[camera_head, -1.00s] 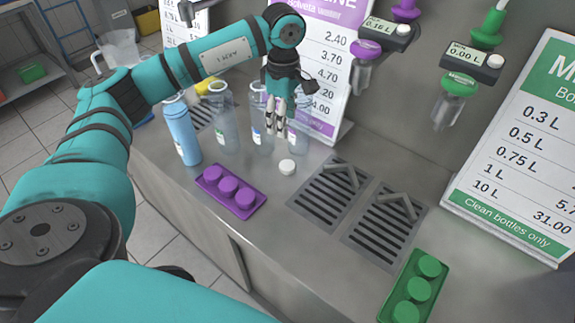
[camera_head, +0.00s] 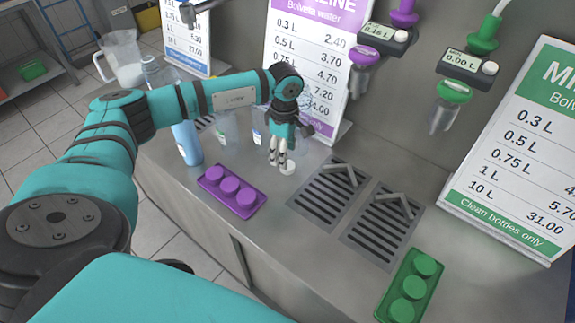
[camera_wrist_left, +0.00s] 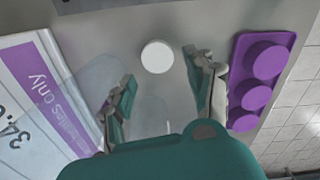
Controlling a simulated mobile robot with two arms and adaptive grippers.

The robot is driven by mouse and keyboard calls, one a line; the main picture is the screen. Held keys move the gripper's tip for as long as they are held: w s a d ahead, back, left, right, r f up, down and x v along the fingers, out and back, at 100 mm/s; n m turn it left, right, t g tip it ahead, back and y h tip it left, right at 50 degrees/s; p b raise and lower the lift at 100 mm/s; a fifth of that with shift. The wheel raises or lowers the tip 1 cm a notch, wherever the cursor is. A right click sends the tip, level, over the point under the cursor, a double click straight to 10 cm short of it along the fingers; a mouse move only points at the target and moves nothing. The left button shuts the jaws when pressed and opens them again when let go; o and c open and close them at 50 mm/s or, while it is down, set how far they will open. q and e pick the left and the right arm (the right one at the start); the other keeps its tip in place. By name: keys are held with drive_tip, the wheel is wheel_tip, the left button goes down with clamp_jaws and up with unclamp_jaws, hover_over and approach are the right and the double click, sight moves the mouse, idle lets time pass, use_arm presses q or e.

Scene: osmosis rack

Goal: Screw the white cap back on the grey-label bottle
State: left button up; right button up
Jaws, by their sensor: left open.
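The white cap (camera_head: 287,168) lies on the steel counter. In the left wrist view the cap (camera_wrist_left: 157,57) shows beyond the gap between my fingertips. My left gripper (camera_head: 278,163) is open and points down close above the cap; its open fingers (camera_wrist_left: 162,75) also show in the wrist view. Clear bottles (camera_head: 228,132) (camera_head: 257,132) stand uncapped behind and left of the gripper, partly hidden by my arm. Another clear bottle (camera_head: 303,132) stands just behind the gripper, partly covered by it. I cannot tell which label is grey. My right gripper is not in view.
A blue bottle (camera_head: 187,143) stands at the left. A purple tray with knobs (camera_head: 215,190) lies left of the cap, and a green one (camera_head: 410,290) lies at the front right. Drain grates (camera_head: 322,197) are right of the cap. A price board (camera_head: 310,60) stands behind.

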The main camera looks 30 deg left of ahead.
use_arm(q)
wheel_tip(320, 180, down, 5)
drive_tip(key=shift+w+d+r+p, duration=0.1)
drive_tip(key=shift+r+p, duration=0.05)
drive_tip(key=shift+p, duration=0.5)
drive_tip(key=c, duration=0.5)
